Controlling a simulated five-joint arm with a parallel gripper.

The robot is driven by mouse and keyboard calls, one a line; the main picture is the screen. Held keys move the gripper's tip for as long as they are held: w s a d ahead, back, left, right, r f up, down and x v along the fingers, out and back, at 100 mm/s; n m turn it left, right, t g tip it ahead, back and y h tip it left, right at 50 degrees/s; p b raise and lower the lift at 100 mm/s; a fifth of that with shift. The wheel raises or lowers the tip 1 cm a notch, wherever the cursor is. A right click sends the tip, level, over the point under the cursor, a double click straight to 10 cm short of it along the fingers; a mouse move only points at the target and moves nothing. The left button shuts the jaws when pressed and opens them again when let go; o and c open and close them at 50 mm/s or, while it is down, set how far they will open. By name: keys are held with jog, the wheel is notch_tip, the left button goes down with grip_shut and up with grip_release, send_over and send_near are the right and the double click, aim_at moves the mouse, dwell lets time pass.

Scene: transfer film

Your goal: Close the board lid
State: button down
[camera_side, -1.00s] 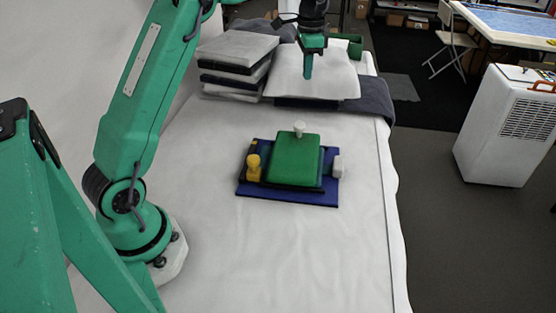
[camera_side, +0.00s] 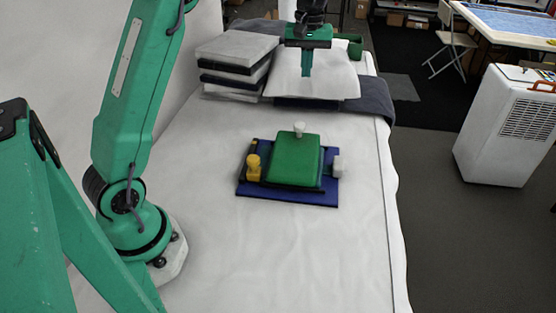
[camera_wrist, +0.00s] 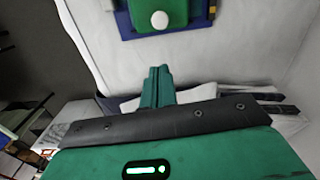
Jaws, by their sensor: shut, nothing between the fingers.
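The board is a dark blue plate (camera_side: 308,200) lying flat on the white-covered bed. Its green lid (camera_side: 294,158) lies level over the board's middle, with a white knob (camera_side: 299,128) at its far edge. A yellow knobbed piece (camera_side: 253,168) stands at the board's left and a light grey block (camera_side: 338,166) at its right. In the wrist view the lid (camera_wrist: 160,8) and its white knob (camera_wrist: 160,20) show at the top, partly cut off. My gripper (camera_side: 306,74) is shut and empty, pointing down in the air near the pillow, well apart from the board. Its closed fingers also show in the wrist view (camera_wrist: 157,80).
Folded grey and white cushions (camera_side: 238,62) are stacked at the bed's far left. A white pillow (camera_side: 335,84) lies beside them. A white wheeled unit (camera_side: 500,130) stands on the floor at the right. The bed around the board is clear.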

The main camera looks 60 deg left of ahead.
aim_at(300, 124)
jog(key=s+d+n, duration=0.1)
jog(key=n, duration=0.4)
jog(key=s+r+n, duration=0.1)
jog(key=n, duration=0.5)
jog(key=s+d+r+n, duration=0.1)
jog(key=n, duration=0.5)
jog(key=shift+s+d, duration=0.1)
jog(key=shift+d, duration=0.2)
jog(key=shift+f, duration=0.2)
notch_tip(300, 124, down, 14)
jog(key=shift+a+r, duration=0.15)
